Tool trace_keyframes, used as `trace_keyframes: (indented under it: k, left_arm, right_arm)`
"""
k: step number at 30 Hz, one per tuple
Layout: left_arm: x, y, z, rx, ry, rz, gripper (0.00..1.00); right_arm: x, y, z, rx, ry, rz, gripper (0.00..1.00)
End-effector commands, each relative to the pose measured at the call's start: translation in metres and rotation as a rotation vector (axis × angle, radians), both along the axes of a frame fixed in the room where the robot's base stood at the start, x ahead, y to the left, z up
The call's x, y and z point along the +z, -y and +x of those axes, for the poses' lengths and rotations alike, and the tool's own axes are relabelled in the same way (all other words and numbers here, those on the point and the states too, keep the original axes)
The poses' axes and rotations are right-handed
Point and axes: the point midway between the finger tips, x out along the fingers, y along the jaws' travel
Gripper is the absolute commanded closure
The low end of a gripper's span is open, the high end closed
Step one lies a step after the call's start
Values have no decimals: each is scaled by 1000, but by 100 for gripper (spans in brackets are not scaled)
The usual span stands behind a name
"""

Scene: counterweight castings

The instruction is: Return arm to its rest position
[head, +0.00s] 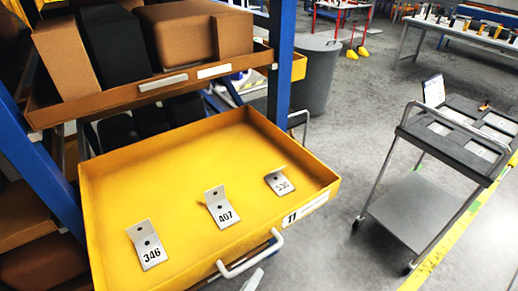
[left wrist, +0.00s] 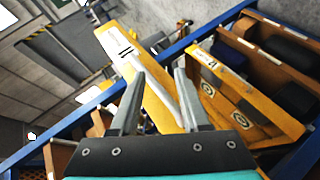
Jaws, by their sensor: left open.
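My left gripper (left wrist: 158,68) shows in the left wrist view with its two grey fingers apart and nothing between them. Beyond the fingers is the front of the yellow drawer (left wrist: 118,42), marked 11, with its pale handle. In the head view the drawer (head: 110,185) is pulled out, and its white handle (head: 243,262) is at the front. A small grey tip at the bottom edge, beside the handle, may be part of my left gripper (head: 253,281). I cannot tell whether it touches the handle. My right gripper is in neither view.
Angled metal brackets marked 346 (head: 150,248) and 407 (head: 222,207), and another (head: 278,182), lie in the drawer. A shelf with boxes (head: 180,32) is above it. A grey bin (head: 315,75) stands behind. A cart (head: 420,205) stands at right, with clear floor between.

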Motion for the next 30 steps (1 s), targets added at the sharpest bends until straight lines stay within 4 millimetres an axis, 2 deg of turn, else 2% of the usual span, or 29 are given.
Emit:
trace_keyframes:
  k: [8, 15, 26, 27, 30]
  left_arm:
    - [-2, -37, -13, -266, -110, 431, 54]
    - [3, -86, -38, -471, -250, 751, 54]
    - [21, -139, -77, -660, -430, 997, 54]
    - [18, -143, -79, -675, -447, 1010, 54]
    - [-16, -140, -75, -681, -456, 1001, 54]
  right_arm:
    - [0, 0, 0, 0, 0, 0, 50]
    - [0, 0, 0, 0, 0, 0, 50]
    - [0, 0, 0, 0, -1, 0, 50]
    - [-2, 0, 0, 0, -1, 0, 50]
    - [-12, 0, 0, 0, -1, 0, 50]
